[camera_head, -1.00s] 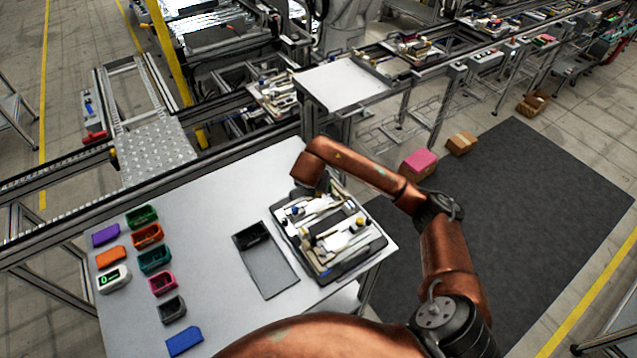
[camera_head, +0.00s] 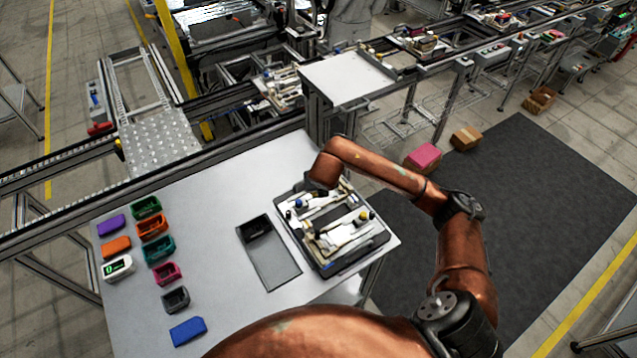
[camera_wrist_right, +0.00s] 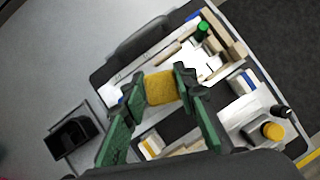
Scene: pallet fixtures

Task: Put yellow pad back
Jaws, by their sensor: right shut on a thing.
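The yellow pad (camera_wrist_right: 160,90) shows in the right wrist view between the two green fingers of my right gripper (camera_wrist_right: 160,82), which is shut on it. Behind it is the pallet fixture (camera_wrist_right: 105,76), a dark tray with white and beige parts. In the head view the pallet fixture (camera_head: 378,238) lies at the table's right side. My right arm reaches over its far edge there, and its own link hides the gripper and the pad. How far the pad is above the fixture I cannot tell. My left gripper is not in view.
A grey flat tray (camera_head: 278,272) with a black bin (camera_head: 256,229) lies left of the fixture. Several coloured bins and blocks, such as a blue one (camera_head: 188,331), stand at the table's left. The table (camera_head: 215,215) between is clear. A conveyor (camera_head: 60,155) runs behind.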

